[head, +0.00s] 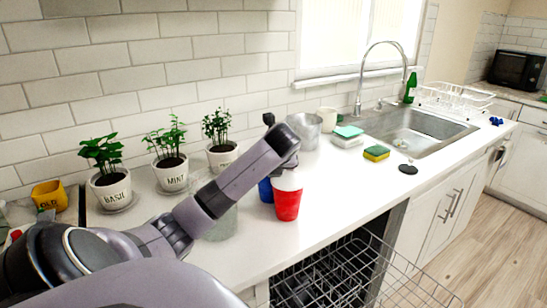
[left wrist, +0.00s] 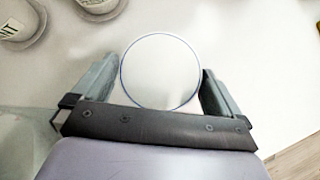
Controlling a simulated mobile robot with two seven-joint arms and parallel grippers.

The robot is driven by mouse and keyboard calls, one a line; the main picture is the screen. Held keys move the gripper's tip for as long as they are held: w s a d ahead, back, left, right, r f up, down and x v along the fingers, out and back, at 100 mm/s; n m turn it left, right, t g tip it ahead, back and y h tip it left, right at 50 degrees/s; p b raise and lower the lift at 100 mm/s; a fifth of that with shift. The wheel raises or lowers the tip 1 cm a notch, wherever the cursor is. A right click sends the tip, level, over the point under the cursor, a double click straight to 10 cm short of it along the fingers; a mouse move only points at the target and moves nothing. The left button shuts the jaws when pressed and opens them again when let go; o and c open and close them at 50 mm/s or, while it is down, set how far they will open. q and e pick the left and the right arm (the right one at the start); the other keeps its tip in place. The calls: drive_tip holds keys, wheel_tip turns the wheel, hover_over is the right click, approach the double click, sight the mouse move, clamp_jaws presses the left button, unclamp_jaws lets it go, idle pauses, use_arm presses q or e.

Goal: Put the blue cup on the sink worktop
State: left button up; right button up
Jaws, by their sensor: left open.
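The blue cup (head: 265,190) stands on the white worktop (head: 330,185) beside the sink, mostly hidden behind my left arm and a red cup with a white upper part (head: 287,200). My left gripper (head: 286,168) points down over these cups. In the left wrist view its two fingers are apart, one on each side of a round white cup opening with a thin blue rim (left wrist: 160,72). It appears to be the blue cup seen from above. I cannot tell whether the fingers touch it. My right gripper is not in view.
Potted plants (head: 172,178) stand along the tiled wall. A clear glass (head: 222,222) is partly behind my arm. A metal cup (head: 305,130), a sponge (head: 376,153) and the sink (head: 420,130) lie to the right. An open dishwasher rack (head: 335,275) is below the worktop edge.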

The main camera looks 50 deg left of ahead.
use_arm(q)
drive_tip(key=v, duration=1.1)
idle(0.4)
